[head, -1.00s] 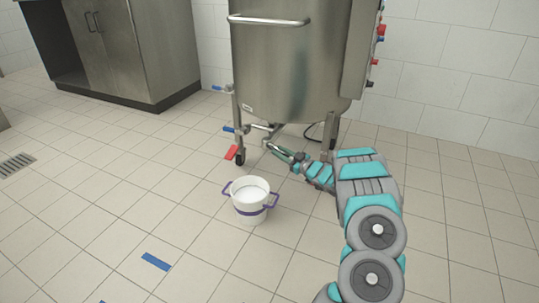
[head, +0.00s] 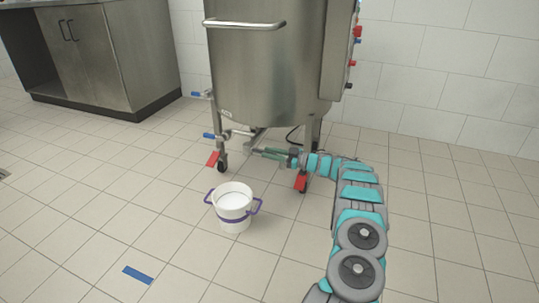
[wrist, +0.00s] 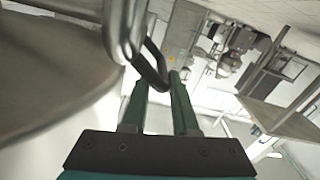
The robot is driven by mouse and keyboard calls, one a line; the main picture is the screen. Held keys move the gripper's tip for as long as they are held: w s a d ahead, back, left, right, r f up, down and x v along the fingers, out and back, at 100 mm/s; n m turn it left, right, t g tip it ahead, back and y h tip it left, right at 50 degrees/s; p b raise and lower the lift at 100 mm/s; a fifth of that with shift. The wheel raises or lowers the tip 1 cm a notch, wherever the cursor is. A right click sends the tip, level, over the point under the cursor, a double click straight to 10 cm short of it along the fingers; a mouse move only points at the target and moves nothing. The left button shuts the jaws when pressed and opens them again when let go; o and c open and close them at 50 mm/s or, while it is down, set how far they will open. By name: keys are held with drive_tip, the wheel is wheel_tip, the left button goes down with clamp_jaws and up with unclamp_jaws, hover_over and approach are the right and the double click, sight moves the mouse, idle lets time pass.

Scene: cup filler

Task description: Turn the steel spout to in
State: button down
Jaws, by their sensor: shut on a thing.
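The steel spout (wrist: 121,32) hangs below the big steel tank (head: 262,70), near the valve with a blue handle (head: 214,136). In the wrist view it is a shiny bent pipe with a darker end part. My gripper (head: 258,152) reaches in from the right, low by the tank's legs. Its two green fingers (wrist: 163,82) are shut on the spout's end part. The grip point is small in the head view, so the spout's exact angle is hard to tell there.
A white bucket (head: 233,215) with purple handles stands on the floor in front of the tank. Red caster pedals (head: 212,159) sit by the tank's legs. A steel cabinet (head: 100,60) stands at the left.

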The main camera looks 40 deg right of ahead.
drive_tip(key=shift+a+f, duration=0.1)
drive_tip(key=shift+f, duration=0.25)
drive_tip(key=c, duration=1)
unclamp_jaws()
drive_tip(key=shift+o, duration=0.8)
drive_tip(key=shift+r, duration=0.15)
drive_tip(key=v, duration=0.8)
drive_tip(key=shift+p, duration=0.45)
drive_tip(key=shift+w, duration=0.1)
